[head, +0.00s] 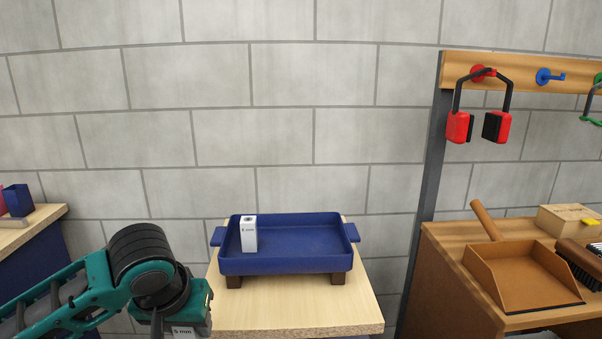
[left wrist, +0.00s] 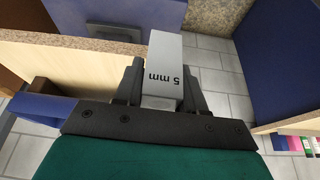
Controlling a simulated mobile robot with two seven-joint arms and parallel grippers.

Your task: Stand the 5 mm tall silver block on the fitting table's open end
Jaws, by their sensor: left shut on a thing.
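My left gripper (head: 178,322) is at the bottom left of the head view, left of the front of the light wood table (head: 300,312). It is shut on a silver block labelled "5 mm" (head: 188,331), which is cut off by the lower picture edge. In the left wrist view the silver block (left wrist: 167,55) sits between the two dark fingers (left wrist: 162,88) and sticks out past them. The table's front part is bare. A blue tray (head: 290,262) on dark feet stands on its back part. My right gripper is not in view.
A white block (head: 249,233) with a small label stands in the tray. At the right, a wooden bench (head: 450,240) holds a brown dustpan (head: 520,275) and a brush. Red ear defenders (head: 460,127) hang above it. Another table (head: 40,222) is at the far left.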

